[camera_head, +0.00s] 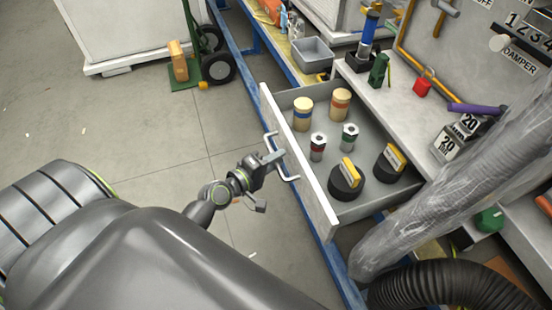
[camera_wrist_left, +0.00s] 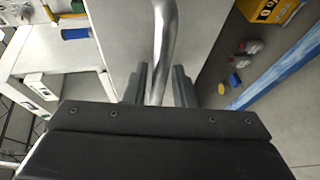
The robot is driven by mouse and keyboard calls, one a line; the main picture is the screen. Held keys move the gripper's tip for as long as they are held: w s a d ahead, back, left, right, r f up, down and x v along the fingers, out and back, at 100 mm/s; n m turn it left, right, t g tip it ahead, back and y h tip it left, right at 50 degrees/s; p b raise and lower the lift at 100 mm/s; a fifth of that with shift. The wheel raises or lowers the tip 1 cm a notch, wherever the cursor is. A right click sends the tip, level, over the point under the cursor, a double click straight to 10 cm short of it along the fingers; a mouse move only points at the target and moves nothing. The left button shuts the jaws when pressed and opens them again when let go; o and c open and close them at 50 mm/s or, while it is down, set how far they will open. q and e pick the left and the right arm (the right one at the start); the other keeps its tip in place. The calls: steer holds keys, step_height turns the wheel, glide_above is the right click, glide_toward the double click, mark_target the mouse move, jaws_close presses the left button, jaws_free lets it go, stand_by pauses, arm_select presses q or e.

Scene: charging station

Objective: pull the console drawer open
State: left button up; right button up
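The console drawer (camera_head: 323,215) stands pulled out from the bench, its white front facing left and its inside in view from above. Its silver bar handle (camera_head: 271,141) is fixed on that front. My left gripper (camera_head: 274,158) is at the middle of the handle. In the left wrist view the handle (camera_wrist_left: 163,35) runs between the two dark fingers of my left gripper (camera_wrist_left: 161,82), which look closed about it. Part of the handle is hidden behind the gripper. My right gripper shows in neither view.
Inside the drawer are tan cylinders (camera_head: 340,104), small metal cylinders (camera_head: 317,147) and black round pieces with yellow tops (camera_head: 347,180). A grey bin (camera_head: 312,54) stands behind. A translucent hose (camera_head: 430,190) hangs at the right. A hand truck (camera_head: 212,62) is at the back left. Floor left of the drawer is clear.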

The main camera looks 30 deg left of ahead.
arm_select(q)
steer(key=shift+o, duration=0.7)
